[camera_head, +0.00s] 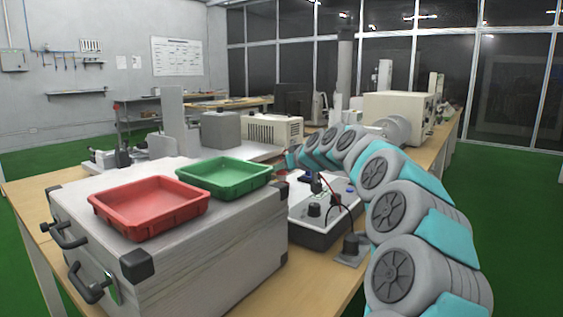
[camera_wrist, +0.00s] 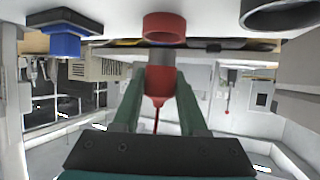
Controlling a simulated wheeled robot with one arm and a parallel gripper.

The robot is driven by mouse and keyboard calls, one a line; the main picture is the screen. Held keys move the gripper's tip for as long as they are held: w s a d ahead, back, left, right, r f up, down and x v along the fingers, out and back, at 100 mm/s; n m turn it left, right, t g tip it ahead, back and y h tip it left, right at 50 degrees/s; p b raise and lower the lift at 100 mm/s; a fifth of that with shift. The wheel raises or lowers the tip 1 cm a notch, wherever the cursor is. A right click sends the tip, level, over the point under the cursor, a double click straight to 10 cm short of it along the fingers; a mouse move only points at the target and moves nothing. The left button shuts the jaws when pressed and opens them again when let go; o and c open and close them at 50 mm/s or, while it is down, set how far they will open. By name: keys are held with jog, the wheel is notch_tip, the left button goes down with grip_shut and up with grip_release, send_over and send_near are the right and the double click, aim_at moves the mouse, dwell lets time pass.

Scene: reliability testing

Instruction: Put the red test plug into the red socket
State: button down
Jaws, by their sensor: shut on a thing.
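My gripper (camera_wrist: 160,88) has two green fingers shut on the red test plug (camera_wrist: 160,80), seen in the middle of the wrist view. A thin red lead hangs from the plug's near end. The plug's grey tip points at the red socket (camera_wrist: 164,28), a round red ring on a white panel at the top of the wrist view. The tip lines up closely with the ring, with a small gap in the picture; I cannot tell the true distance. In the head view my arm reaches over the test box (camera_head: 318,238), and the gripper and plug are too small to make out clearly.
A red tray (camera_head: 150,207) and a green tray (camera_head: 225,176) lie on a large grey case (camera_head: 200,260) left of the test box. Bench instruments stand behind.

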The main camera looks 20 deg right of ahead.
jog(key=shift+f, duration=0.7)
jog(key=shift+b, duration=0.85)
dwell(0.7)
jog(key=shift+f+b, duration=0.5)
jog(key=shift+f, duration=0.1)
dwell(0.3)
jog(key=c, duration=0.7)
grip_release()
jog(key=shift+c, duration=0.2)
jog(key=shift+s, duration=0.1)
jog(key=shift+b+v, duration=1.3)
jog(key=shift+v, duration=4.25)
jog(key=shift+d, duration=0.1)
